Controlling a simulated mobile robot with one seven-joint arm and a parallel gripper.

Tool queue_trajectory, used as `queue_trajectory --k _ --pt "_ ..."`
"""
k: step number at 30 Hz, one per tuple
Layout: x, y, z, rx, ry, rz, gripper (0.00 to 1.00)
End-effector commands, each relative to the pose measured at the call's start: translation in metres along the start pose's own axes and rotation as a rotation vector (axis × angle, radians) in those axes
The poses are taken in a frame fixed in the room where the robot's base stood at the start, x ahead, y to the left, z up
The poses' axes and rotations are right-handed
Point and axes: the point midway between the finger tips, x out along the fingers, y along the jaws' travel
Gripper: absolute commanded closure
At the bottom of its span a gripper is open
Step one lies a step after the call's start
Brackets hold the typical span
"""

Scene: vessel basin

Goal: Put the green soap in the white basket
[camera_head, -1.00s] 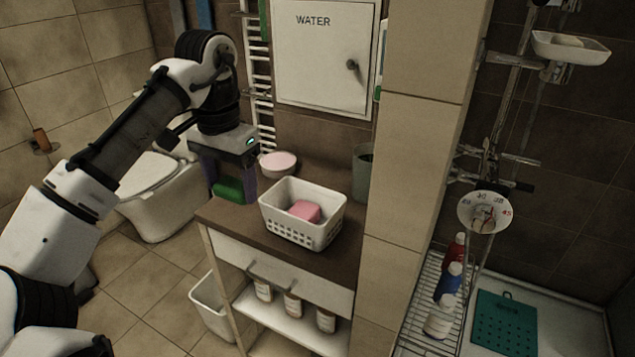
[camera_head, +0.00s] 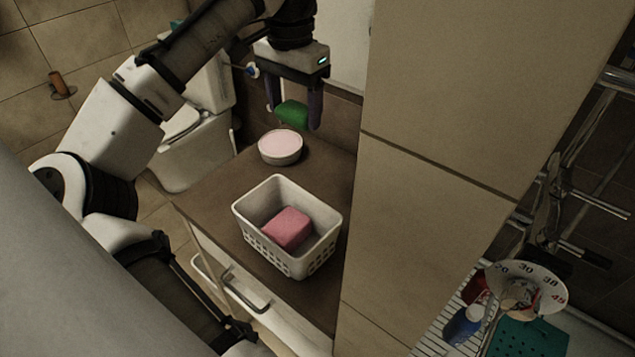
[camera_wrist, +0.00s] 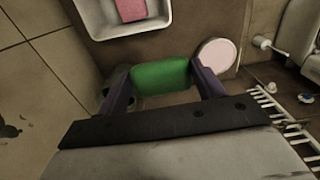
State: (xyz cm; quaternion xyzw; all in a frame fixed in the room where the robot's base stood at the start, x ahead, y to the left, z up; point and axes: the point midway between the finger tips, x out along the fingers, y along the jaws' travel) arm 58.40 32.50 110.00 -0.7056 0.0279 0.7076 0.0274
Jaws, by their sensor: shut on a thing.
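The green soap (camera_head: 293,113) is held between the two fingers of my gripper (camera_head: 295,108), up in the air above the back of the counter. In the wrist view the green soap (camera_wrist: 160,76) spans between the fingertips of my gripper (camera_wrist: 162,82). The white basket (camera_head: 328,243) stands on the counter, nearer the camera than the gripper. A pink soap (camera_head: 287,228) lies inside it. The basket's edge (camera_wrist: 125,30) also shows at the top of the wrist view.
A round white dish with a pink top (camera_head: 280,147) stands on the counter behind the basket. A tiled pillar (camera_head: 440,180) rises close along the counter's right side. The toilet (camera_head: 190,150) is to the left. Bare counter (camera_head: 215,187) shows left of the basket.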

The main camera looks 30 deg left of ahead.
Motion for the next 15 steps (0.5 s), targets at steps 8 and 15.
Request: queue_trajectory --k 8,15 --pt "0.029 0.000 0.000 0.003 0.000 0.004 0.56" --pt "0.093 0.001 0.000 0.002 0.001 0.006 0.56"
